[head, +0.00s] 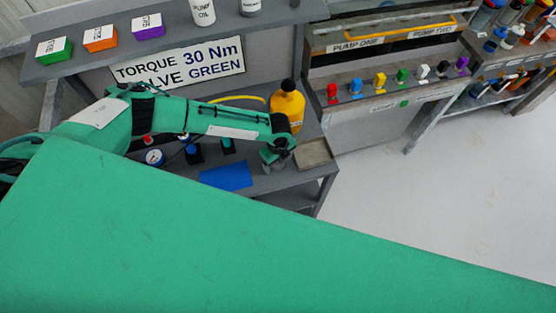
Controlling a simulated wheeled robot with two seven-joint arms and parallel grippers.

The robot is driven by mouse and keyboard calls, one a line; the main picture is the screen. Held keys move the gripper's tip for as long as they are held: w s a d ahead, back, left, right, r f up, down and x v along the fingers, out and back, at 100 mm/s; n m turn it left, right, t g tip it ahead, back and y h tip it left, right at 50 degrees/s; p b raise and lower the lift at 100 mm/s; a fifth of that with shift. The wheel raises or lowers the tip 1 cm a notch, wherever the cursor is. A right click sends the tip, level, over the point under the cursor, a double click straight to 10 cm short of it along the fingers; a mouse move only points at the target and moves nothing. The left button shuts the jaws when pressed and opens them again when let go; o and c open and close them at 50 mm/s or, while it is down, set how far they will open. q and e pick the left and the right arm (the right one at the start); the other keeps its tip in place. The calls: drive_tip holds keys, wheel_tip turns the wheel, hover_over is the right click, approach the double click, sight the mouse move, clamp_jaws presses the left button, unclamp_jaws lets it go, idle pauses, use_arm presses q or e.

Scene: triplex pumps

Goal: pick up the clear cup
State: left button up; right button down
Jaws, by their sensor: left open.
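I cannot make out the clear cup; if it is at my left gripper, it is too small or hidden to tell. My left gripper (274,163) is at the end of the green arm, low over the right part of the grey bench (270,183). Its jaws are open, and I see nothing held in them. It is in front of a yellow bottle (287,105) with a black top and left of a shallow tan tray (314,153). My right gripper is not in view.
A blue mat (226,177) lies at the bench's front. Gauges (155,157) and small dark items are partly behind my arm. A shelf above carries green (54,50), orange (100,38) and purple (148,25) boxes. Coloured valves (380,82) line the pump unit at right. The floor is clear.

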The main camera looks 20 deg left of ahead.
use_arm(q)
drive_tip(key=c, duration=1)
drive_tip(key=shift+c, duration=0.3)
drive_tip(key=shift+r, duration=0.15)
wheel_tip(320, 180, up, 18)
drive_tip(key=r+b, duration=0.1)
drive_tip(key=b, duration=0.4)
drive_tip(key=s+a+r+n+b, duration=0.1)
drive_tip(key=s+a+r+n, duration=0.1)
drive_tip(key=n, duration=1)
drive_tip(key=s+a+r+n, duration=0.2)
drive_tip(key=a+r+n, duration=0.1)
drive_tip(key=n, duration=0.9)
drive_tip(key=shift+s+a+n+b, duration=0.3)
drive_tip(key=shift+a+b, duration=0.05)
drive_tip(key=shift+a, duration=0.5)
